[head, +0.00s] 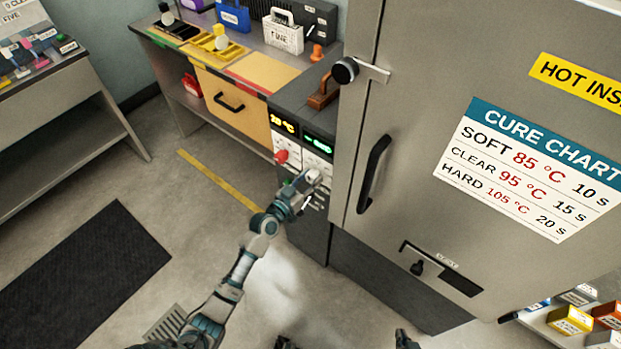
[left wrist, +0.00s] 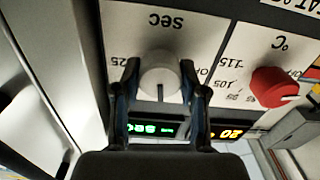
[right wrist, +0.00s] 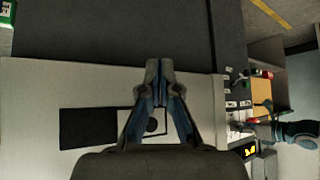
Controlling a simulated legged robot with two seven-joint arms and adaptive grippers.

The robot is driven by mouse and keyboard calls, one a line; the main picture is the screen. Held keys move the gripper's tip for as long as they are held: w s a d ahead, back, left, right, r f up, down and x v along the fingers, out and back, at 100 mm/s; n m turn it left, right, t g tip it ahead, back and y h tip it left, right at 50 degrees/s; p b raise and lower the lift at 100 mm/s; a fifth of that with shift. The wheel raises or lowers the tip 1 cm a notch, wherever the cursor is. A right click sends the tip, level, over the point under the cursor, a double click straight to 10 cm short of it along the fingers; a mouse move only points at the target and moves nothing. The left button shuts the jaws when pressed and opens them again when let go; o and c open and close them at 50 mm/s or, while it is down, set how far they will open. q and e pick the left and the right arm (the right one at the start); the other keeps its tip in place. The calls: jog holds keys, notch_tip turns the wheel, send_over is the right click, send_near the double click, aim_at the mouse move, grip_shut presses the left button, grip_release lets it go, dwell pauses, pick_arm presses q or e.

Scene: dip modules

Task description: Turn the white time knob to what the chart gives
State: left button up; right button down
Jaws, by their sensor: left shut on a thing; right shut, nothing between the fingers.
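The white time knob (left wrist: 160,75) sits under the "SEC" label on the control panel, upside down in the left wrist view. My left gripper (left wrist: 160,82) is shut on it, one finger on each side; it also shows against the panel in the head view (head: 312,182). A red temperature knob (left wrist: 274,87) is beside it. The green display (left wrist: 155,130) is lit, its digits unclear. The yellow display (head: 283,122) reads 20 °C. The cure chart (head: 530,170) lists soft 85 °C 10 s, clear 95 °C 15 s, hard 105 °C 20 s. My right gripper (right wrist: 160,80) is shut and empty.
The large grey oven door (head: 440,100) with a black handle (head: 374,172) stands just right of the panel. A bench (head: 240,85) with trays and a yellow drawer is behind left. Coloured boxes (head: 570,318) are at lower right. Floor at left is open around a dark mat (head: 85,265).

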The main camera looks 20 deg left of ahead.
jog(key=shift+s, duration=0.1)
pick_arm(q)
jog(key=shift+a+n+p, duration=0.1)
jog(key=shift+n+p, duration=0.25)
jog(key=shift+n, duration=2.55)
pick_arm(e)
jog(key=shift+s+d+f+g+h, duration=0.15)
jog(key=shift+s+d+f+g, duration=0.15)
jog(key=shift+s, duration=0.35)
jog(key=shift+s+d+f+g+h, duration=0.1)
jog(key=shift+s+d+f+g, duration=0.1)
jog(key=shift+s+g, duration=0.35)
jog(key=shift+s+d+f+g+h, duration=0.15)
jog(key=shift+s+d+g, duration=0.1)
jog(key=shift+s, duration=0.5)
pick_arm(q)
jog(key=o, duration=1.1)
jog(key=shift+o, duration=0.2)
jog(key=shift+a, duration=0.1)
pick_arm(e)
jog(key=shift+a, duration=0.1)
pick_arm(q)
jog(key=v, duration=1.2)
